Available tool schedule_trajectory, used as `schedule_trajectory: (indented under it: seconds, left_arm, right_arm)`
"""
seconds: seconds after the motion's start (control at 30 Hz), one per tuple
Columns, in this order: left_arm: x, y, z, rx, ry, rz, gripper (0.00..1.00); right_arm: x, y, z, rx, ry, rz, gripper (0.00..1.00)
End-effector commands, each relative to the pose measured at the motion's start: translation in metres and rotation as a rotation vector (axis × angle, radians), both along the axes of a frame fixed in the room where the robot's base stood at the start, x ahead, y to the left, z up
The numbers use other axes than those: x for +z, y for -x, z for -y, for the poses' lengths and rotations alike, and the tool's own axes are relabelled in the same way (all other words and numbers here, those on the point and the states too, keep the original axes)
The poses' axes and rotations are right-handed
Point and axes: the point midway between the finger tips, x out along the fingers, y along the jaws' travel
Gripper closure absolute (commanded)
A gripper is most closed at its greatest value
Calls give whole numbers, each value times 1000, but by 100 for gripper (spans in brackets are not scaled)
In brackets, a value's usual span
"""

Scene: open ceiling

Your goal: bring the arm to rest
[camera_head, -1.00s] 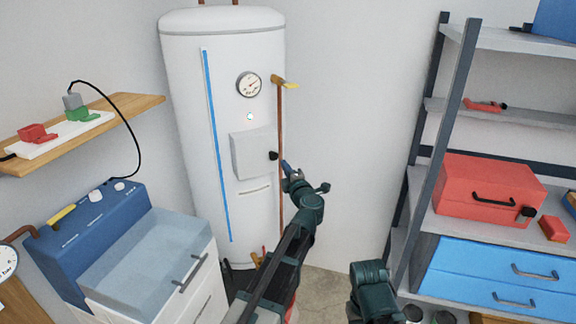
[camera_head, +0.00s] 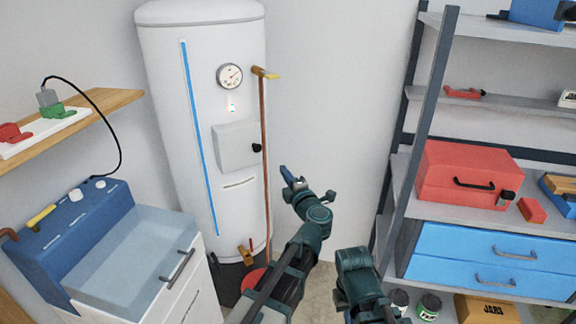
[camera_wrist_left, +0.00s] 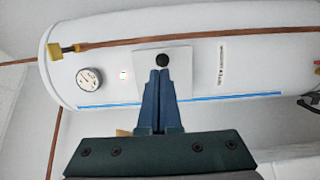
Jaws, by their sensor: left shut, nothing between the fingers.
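My left gripper (camera_head: 287,173) is in front of the white water heater, to the right of its copper pipe in the head view. It is shut and empty. In the left wrist view its blue fingers (camera_wrist_left: 158,75) are together, pointing toward the heater's panel (camera_wrist_left: 178,60) and black knob (camera_wrist_left: 163,60). In the head view the knob (camera_head: 257,147) stands apart from the fingertips. My right arm (camera_head: 357,280) shows at the bottom, but its gripper is not visible.
The water heater (camera_head: 165,110) has a gauge (camera_head: 230,76) and a yellow-handled valve (camera_head: 266,73). A shelving rack (camera_head: 415,130) at right holds a red toolbox (camera_head: 465,175). Bare wall lies between.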

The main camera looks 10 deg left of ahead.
Motion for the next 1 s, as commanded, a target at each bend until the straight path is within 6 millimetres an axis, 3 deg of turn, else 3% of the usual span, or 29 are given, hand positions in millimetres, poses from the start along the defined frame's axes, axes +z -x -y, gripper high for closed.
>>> schedule_trajectory:
  seconds: [0.17,0.27,0.37,0.5,0.67,0.8,1.0]
  left_arm:
    - [15,-11,19,-152,-115,16,100]
    - [24,-19,46,-334,-258,6,100]
    - [19,-20,78,-534,-416,-41,100]
    - [-14,-7,115,-801,-624,-178,100]
    - [-78,28,130,-1078,-824,-428,100]
    - [-139,76,113,-1281,-942,-719,100]
    - [-193,141,68,-1454,-990,-1095,100]
  right_arm:
    - [0,0,0,0,0,0,100]
    - [0,0,0,0,0,0,100]
    - [0,0,0,0,0,0,100]
    - [0,0,0,0,0,0,100]
    - [0,0,0,0,0,0,100]
    - [0,0,0,0,0,0,100]
    - [0,0,0,0,0,0,100]
